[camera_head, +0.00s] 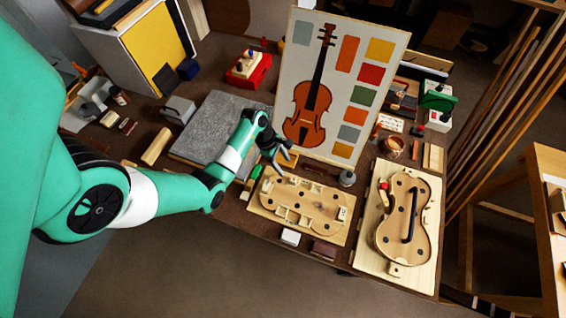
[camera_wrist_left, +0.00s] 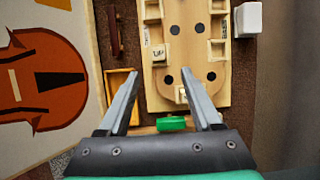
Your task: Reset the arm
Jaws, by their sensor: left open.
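My left arm comes in from the left in the head view, green and white. Its gripper (camera_head: 283,160) is above the near edge of the violin board, close to the left end of a wooden form board (camera_head: 298,229). In the left wrist view the two grey fingers (camera_wrist_left: 165,100) are spread apart with nothing between them that they touch. The form board (camera_wrist_left: 212,100) with dark holes and small blocks lies below and beyond the fingers. A green block (camera_wrist_left: 171,123) shows between the fingers, lower down. My right gripper is not in view.
The violin board (camera_head: 340,60) stands upright behind the gripper. A second board with a violin body (camera_head: 384,238) lies at right. A grey slab (camera_head: 210,110) lies left. A white block (camera_head: 290,237) and dark block (camera_head: 323,249) sit at the front edge.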

